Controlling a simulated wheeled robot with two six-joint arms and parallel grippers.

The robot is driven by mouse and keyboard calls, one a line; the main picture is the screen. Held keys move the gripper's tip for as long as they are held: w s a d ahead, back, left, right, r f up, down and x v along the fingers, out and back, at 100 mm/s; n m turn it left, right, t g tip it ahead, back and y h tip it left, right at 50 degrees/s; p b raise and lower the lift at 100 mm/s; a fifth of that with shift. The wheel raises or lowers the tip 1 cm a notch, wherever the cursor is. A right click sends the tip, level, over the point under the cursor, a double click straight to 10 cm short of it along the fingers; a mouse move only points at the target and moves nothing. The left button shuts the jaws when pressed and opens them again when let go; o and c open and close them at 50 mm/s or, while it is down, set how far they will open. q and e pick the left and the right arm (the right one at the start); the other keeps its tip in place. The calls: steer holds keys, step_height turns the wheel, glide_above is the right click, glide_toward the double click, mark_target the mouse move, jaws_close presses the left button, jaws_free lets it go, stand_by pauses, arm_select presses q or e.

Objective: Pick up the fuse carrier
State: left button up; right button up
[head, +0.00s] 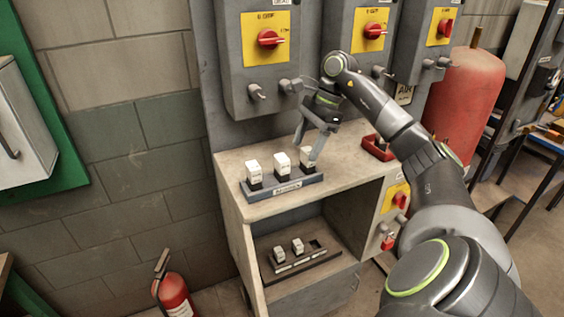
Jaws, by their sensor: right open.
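Three white fuse carriers with dark lower parts stand upright in a row in a grey labelled rack (285,189) on the cabinet's top. They are the left one (253,170), the middle one (282,162) and the right one (306,156). My right gripper (308,148) is open and points down at the right fuse carrier. One finger hangs in front of that carrier's right part, and the other is at its upper left. I cannot tell whether they touch it. My left gripper is not in view.
A lower shelf holds a dark rack (302,262) with two white carriers and an empty place at its right. A red tray (377,148) lies at the back right of the cabinet top (235,165). Switch boxes (258,75) with red knobs hang above. A fire extinguisher (174,294) stands lower left.

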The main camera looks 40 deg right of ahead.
mark_target(285, 157)
steer(key=a, duration=0.1)
steer(key=w+a+p, duration=0.1)
steer(key=a, duration=0.1)
steer(key=shift+w, duration=0.3)
steer(key=shift+w+a+p, duration=0.2)
steer(key=shift+a+p, duration=0.3)
steer(key=shift+a, duration=0.2)
steer(key=shift+a+f, duration=0.15)
steer(key=p+x, duration=0.2)
steer(key=x, duration=0.2)
steer(key=shift+f, duration=0.1)
steer(key=shift+a+f, duration=0.1)
steer(key=shift+f, duration=0.25)
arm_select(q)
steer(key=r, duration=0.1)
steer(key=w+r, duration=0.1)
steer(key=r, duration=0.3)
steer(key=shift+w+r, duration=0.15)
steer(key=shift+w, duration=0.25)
arm_select(e)
steer(key=shift+c, duration=0.3)
steer(key=c, duration=0.9)
steer(key=shift+c, duration=0.8)
